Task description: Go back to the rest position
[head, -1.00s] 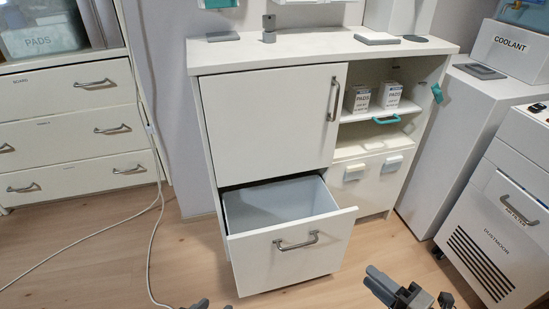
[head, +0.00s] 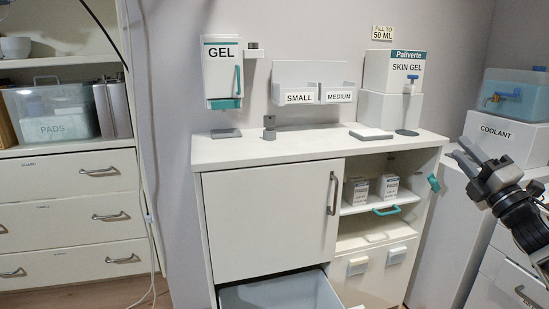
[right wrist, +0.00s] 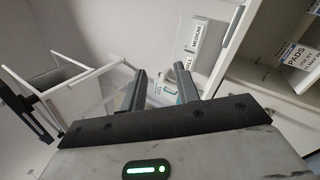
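My right gripper (head: 462,152) is raised at the right side of the head view, in front of the white machine and the coolant box. Its two dark fingers stand apart with nothing between them in the right wrist view (right wrist: 162,82). My left gripper does not show in either view. The white cabinet (head: 262,215) stands in the middle, with its upper door shut. Its bottom drawer (head: 280,292) is pulled out and looks empty inside; its front is mostly cut off by the lower picture edge.
A coolant box (head: 505,138) sits on the white machine at the right, close to my right arm. The cabinet top holds a skin gel box (head: 405,70); a gel dispenser (head: 222,72) hangs above it. A drawer unit (head: 70,215) stands at the left.

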